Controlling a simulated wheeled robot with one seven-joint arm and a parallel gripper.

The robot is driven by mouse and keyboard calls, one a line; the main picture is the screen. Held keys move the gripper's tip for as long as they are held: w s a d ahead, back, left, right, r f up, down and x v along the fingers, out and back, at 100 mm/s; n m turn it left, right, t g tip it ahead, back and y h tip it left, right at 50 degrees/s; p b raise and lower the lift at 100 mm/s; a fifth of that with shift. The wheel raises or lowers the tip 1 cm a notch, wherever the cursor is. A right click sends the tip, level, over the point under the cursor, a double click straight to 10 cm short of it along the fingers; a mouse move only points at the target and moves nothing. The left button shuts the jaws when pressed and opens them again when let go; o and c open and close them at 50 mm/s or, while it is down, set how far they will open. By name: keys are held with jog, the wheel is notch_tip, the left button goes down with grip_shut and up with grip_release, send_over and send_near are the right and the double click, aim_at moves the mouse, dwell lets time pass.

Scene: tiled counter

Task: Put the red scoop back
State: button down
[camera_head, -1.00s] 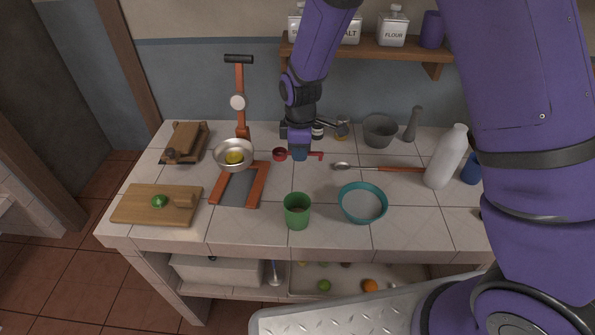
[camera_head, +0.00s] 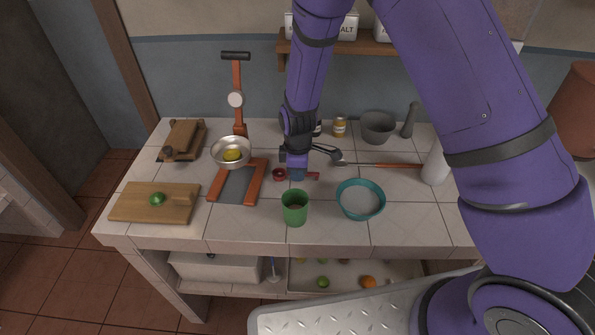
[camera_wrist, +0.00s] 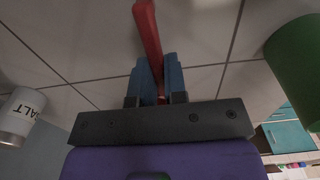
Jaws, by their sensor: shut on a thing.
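The red scoop has its round bowl (camera_head: 279,174) to the left of my gripper (camera_head: 298,175) and the end of its handle to the right, over the back-middle of the counter. My gripper is shut on the handle. In the wrist view, the red handle (camera_wrist: 148,35) runs up from between the two blue fingers (camera_wrist: 158,82). The scoop's bowl is not visible there. I cannot tell how high the scoop is above the tiles. The green cup (camera_head: 294,208) stands in front of the gripper, and the teal bowl (camera_head: 360,200) stands to the front right.
The orange scale (camera_head: 237,130) with a metal pan stands left of the gripper. A cutting board (camera_head: 130,205) lies front left. A long spoon (camera_head: 375,165) lies behind the teal bowl. A grey mortar (camera_head: 378,128) and a small jar (camera_head: 340,127) stand at the back.

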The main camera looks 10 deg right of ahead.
jog(key=shift+f, duration=0.15)
jog(key=c, duration=1.2)
grip_release()
jog(key=shift+o, duration=0.2)
